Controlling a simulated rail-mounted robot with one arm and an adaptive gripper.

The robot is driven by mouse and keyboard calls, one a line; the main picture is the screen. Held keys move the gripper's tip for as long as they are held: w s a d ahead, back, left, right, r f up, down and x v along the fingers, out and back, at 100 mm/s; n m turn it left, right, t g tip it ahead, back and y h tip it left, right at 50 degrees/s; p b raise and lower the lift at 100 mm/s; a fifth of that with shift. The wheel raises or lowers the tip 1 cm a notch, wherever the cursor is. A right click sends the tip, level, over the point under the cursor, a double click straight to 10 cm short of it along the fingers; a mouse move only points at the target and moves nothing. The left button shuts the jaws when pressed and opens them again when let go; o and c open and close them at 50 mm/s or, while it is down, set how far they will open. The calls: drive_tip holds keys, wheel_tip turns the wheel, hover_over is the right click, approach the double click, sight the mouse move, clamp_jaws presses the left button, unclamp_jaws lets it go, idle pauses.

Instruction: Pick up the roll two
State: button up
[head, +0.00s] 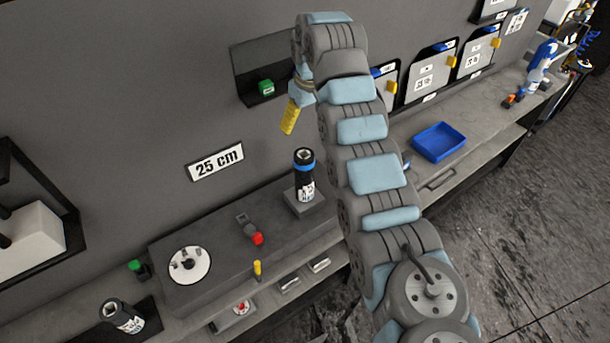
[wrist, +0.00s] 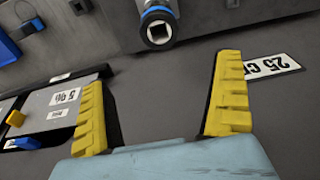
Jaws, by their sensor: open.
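A black roll with a blue band (head: 305,175) and a white label stands upright on a small grey block on the bench. Its end with a square hole shows at the top of the wrist view (wrist: 160,30). A second black roll (head: 120,315) with a white label is at the lower left. The labels are too small to tell which is roll two. My gripper (head: 289,117) is open and empty, above and apart from the banded roll, near the wall. In the wrist view, its yellow fingers are spread wide (wrist: 160,75).
A 25 cm sign (head: 216,161) is on the wall. A round white disc (head: 189,265) and a red-ended tool (head: 255,236) are on the raised bench. A blue tray (head: 438,142) is to the right. A black wall holder (head: 262,72) is behind my arm.

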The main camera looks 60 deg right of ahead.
sight(303, 148)
drive_tip(key=f, duration=0.3)
drive_tip(key=f+p, duration=0.1)
drive_tip(key=f, duration=0.3)
drive_tip(key=w+f, duration=0.1)
drive_tip(key=f, duration=0.2)
drive_tip(key=shift+d+f, duration=0.3)
drive_tip(key=shift+f, duration=0.05)
drive_tip(key=shift+s+a+f+p, duration=0.15)
drive_tip(key=shift+f+p, duration=0.35)
drive_tip(key=shift+f, duration=0.35)
drive_tip(key=shift+s+a+f+p, duration=0.15)
drive_tip(key=shift+f+p, duration=0.3)
drive_tip(key=shift+f, duration=0.35)
drive_tip(key=shift+w+d+f, duration=0.1)
drive_tip(key=shift+w+f, duration=0.05)
drive_tip(key=shift+f, duration=0.45)
drive_tip(key=shift+w+d+f, duration=0.1)
drive_tip(key=shift+f, duration=0.45)
drive_tip(key=c, duration=1.4)
